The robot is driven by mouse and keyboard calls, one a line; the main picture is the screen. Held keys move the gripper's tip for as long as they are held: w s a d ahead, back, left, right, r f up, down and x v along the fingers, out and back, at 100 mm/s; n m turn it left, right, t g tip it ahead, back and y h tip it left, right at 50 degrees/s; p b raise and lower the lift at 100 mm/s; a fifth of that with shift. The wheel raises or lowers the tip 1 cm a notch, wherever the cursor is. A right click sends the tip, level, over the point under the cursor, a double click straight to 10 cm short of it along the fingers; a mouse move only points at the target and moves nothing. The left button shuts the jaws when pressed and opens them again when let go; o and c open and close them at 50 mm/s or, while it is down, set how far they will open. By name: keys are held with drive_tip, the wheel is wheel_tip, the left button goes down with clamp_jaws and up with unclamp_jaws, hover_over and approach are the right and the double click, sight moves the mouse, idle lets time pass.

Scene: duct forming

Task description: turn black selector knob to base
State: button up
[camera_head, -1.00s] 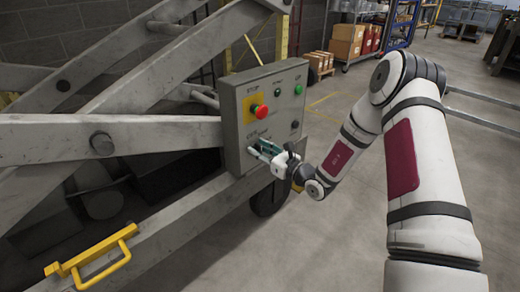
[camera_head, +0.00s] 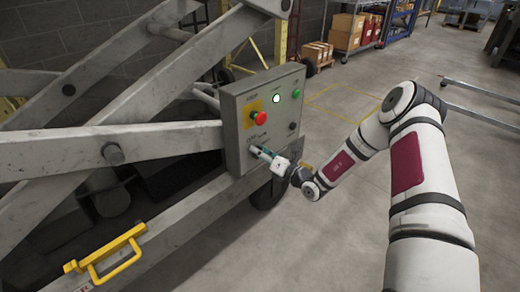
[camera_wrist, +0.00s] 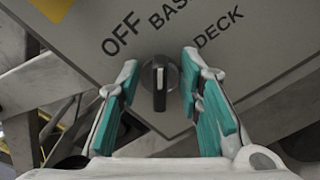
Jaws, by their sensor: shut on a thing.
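The black selector knob (camera_wrist: 159,84) is on the grey control panel (camera_head: 237,122), with labels OFF, BASE and DECK around it in the wrist view. Its white mark points up in that picture, roughly toward BASE. My gripper (camera_wrist: 161,88) has its teal-padded fingers on either side of the knob and is shut on it. In the head view my gripper (camera_head: 257,153) is at the lower part of the panel's face and hides the knob there.
The panel carries a red stop button (camera_head: 260,117) on a yellow plate, a brightly lit lamp (camera_head: 276,98), a green button (camera_head: 295,94) and a dark button (camera_head: 292,126). Grey lift beams (camera_head: 110,150) and a yellow handle (camera_head: 105,260) are at left. Open floor lies right.

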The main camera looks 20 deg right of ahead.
drive_tip(key=shift+f+m, duration=0.1)
drive_tip(key=shift+m, duration=0.3)
drive_tip(key=o, duration=1.1)
drive_tip(key=shift+d, duration=0.1)
drive_tip(key=v, duration=1.2)
